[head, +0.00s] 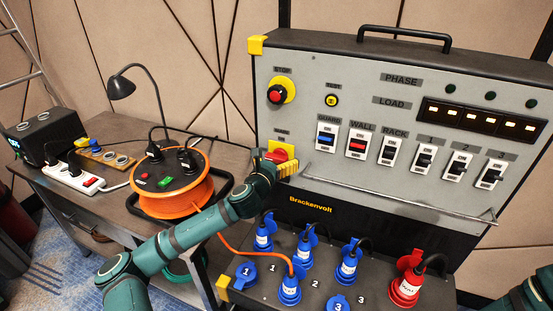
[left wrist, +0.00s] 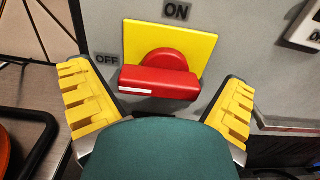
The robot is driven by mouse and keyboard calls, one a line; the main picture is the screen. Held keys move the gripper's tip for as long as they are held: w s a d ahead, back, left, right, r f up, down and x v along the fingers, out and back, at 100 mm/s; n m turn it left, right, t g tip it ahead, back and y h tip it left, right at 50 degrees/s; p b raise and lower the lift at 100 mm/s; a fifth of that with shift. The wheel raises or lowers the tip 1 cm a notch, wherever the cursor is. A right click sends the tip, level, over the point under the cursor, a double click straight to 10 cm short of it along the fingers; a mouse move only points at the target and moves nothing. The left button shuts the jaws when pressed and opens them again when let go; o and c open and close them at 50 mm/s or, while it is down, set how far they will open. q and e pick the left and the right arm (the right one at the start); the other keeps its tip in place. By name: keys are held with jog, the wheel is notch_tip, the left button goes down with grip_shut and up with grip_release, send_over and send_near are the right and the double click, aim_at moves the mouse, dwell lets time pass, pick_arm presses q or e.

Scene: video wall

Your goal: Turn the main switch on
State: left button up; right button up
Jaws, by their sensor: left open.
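The main switch is a red rotary handle on a yellow plate, low on the left of the grey panel; it shows in the head view (head: 277,155) and large in the left wrist view (left wrist: 160,82). Its bar lies roughly level, with its white mark at the left end, towards the OFF label (left wrist: 107,60). The ON label (left wrist: 177,11) is above the plate. My left gripper (head: 278,168) is open in front of the switch; in the left wrist view (left wrist: 160,108) its yellow-padded fingers stand either side of the bar, apparently apart from it. My right gripper is out of view.
A red stop button (head: 276,95) sits above the switch. Several rocker switches (head: 358,144) and a metal rail (head: 400,196) are to its right. Blue and red plugs (head: 405,288) stand below. An orange cable reel (head: 172,185) is on the table at left.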

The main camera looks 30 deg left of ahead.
pick_arm(q)
jog(key=c, duration=1.1)
jog(key=m+p, duration=0.1)
jog(key=m, duration=0.2)
jog(key=shift+r+m, duration=0.1)
jog(key=shift+m, duration=0.3)
jog(key=m+p, duration=0.1)
jog(key=m, duration=0.3)
jog(key=shift+w+d+r+m, duration=0.1)
jog(key=shift+m, duration=0.2)
jog(key=m, duration=0.4)
jog(key=shift+d+m, duration=0.1)
jog(key=shift+m, duration=0.2)
jog(key=shift+d+m, duration=0.15)
jog(key=shift+m, duration=2.35)
